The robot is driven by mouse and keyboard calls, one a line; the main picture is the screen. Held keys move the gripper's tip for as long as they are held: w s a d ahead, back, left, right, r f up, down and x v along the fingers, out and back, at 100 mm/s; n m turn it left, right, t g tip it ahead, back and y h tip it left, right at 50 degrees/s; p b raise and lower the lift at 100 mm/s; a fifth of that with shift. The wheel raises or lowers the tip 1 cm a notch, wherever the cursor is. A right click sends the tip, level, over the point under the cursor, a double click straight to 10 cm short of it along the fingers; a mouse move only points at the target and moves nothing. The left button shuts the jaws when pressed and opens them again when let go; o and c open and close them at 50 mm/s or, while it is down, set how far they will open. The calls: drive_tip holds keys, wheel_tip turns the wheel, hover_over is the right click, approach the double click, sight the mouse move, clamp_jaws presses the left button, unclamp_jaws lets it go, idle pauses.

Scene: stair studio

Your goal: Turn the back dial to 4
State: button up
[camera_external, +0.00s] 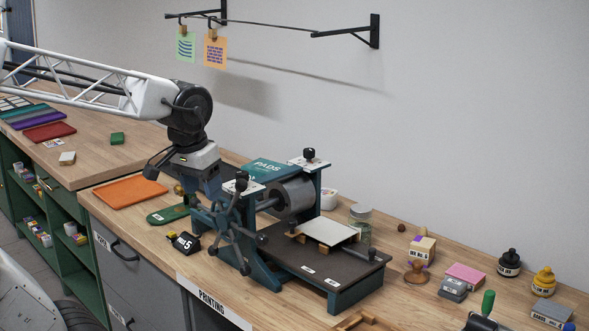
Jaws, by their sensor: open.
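The teal printing press (262,262) stands on the right bench. Its back dial (309,154) is a small black knob on a white plate on top of the far post. A similar front dial (241,180) tops the near post. The numbers on both plates are too small to read. My gripper (205,190) hangs left of the front post, pointing down and open. It is lower than the back dial and well to its left, apart from it. Its fingertips are partly hard to make out against the teal press parts.
The press's spoked wheel (228,232) stands close below my gripper. An orange pad (130,191) and a black counter reading 5 (184,242) are nearby. A rail with two hanging cards (215,51) is on the wall. Stamps and ink bottles stand right.

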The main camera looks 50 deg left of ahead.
drive_tip(key=w+a+r+n+g, duration=0.1)
drive_tip(key=w+r+n, duration=0.25)
drive_tip(key=w, duration=0.55)
drive_tip(key=w+a+r+n, duration=0.2)
drive_tip(key=w+n, duration=0.2)
drive_tip(key=w, duration=0.5)
drive_tip(key=n+g, duration=0.1)
drive_tip(key=n, duration=0.7)
hover_over(309, 149)
drive_tip(key=shift+d+f+m, duration=0.1)
drive_tip(key=shift+f+m, duration=0.15)
drive_tip(key=shift+f, duration=0.3)
drive_tip(key=shift+f, duration=3.9)
drive_tip(key=shift+c, duration=0.3)
drive_tip(key=c, duration=0.9)
drive_tip(key=shift+o, duration=0.2)
